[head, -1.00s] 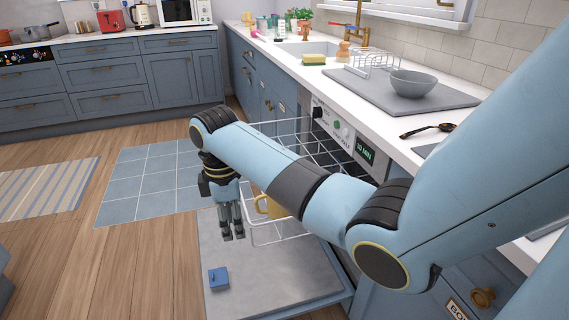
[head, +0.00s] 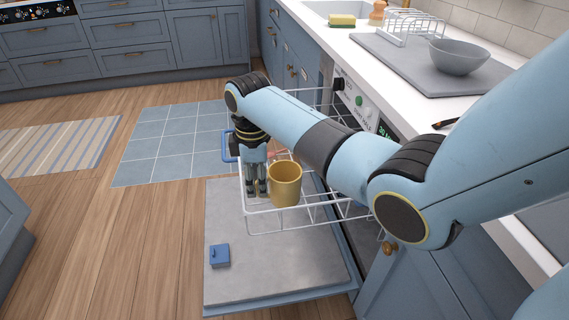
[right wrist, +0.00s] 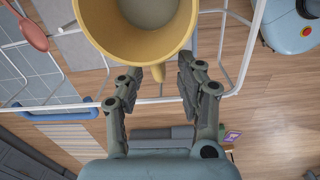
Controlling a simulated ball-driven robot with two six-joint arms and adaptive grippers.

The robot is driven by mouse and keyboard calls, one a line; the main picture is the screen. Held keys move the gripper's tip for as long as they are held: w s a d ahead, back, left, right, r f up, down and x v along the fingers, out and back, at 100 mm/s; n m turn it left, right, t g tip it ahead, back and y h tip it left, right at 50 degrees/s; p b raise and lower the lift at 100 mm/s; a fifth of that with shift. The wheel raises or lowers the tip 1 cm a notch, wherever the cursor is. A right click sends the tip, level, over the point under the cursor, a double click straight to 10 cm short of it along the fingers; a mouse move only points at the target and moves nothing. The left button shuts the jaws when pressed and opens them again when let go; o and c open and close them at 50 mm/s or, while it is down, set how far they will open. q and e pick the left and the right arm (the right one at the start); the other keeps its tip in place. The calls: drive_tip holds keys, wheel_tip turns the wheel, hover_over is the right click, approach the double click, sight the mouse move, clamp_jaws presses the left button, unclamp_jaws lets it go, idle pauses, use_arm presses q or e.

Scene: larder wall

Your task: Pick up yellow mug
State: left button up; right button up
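The yellow mug (head: 286,184) stands upright in the white wire rack of the open dishwasher. My right gripper (head: 257,192) hangs pointing down, just left of the mug in the head view. In the right wrist view the mug (right wrist: 140,40) is at the top, its handle (right wrist: 158,73) pointing toward the gripper. The right gripper's fingers (right wrist: 157,78) are apart, one on each side of the handle, with visible gaps; I see no grip on it. My left gripper is not in view.
The wire rack (head: 290,228) sits over the lowered dishwasher door (head: 275,265). A small blue block (head: 219,255) lies on the door. A pink spoon (right wrist: 28,30) is near the mug. The counter with a grey bowl (head: 458,57) is at right; open floor is at left.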

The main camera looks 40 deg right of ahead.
sight(258, 196)
wheel_tip(258, 196, down, 4)
drive_tip(key=shift+f+b, duration=0.1)
drive_tip(key=shift+b, duration=0.45)
drive_tip(key=shift+c, duration=0.9)
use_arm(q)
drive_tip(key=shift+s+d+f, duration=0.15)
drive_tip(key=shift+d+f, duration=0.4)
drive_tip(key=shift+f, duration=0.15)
use_arm(e)
clamp_jaws()
